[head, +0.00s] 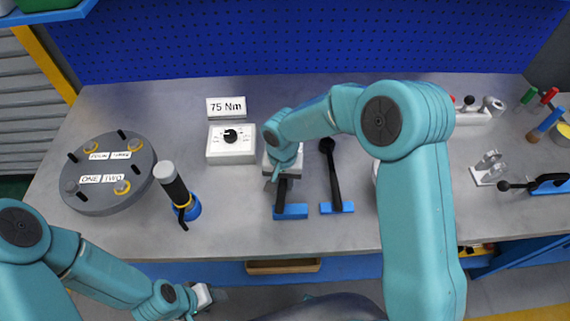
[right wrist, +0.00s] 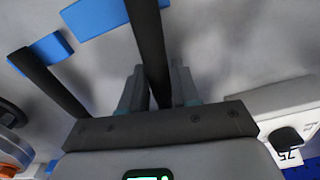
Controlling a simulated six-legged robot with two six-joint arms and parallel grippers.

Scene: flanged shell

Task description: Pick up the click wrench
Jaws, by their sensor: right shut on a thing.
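The click wrench (head: 281,190) is a dark bar at the middle of the bench, at a blue holder (head: 291,212). My right gripper (head: 283,175) is over it, shut on its dark shaft, with the arm hiding its far end. In the right wrist view the black shaft (right wrist: 147,40) runs between the two fingers of my right gripper (right wrist: 157,88). The wrench is still at its holder; I cannot tell whether it is lifted. My left gripper (head: 201,297) is low at the front, off the bench and empty; its jaws are too small to read.
A second black wrench (head: 331,172) lies close to the right at its own blue holder (head: 337,207). A white dial box (head: 231,143) with a "75 Nm" sign (head: 226,107) stands behind left. A black-handled tool (head: 175,190) and a grey round flange (head: 108,172) stand further left.

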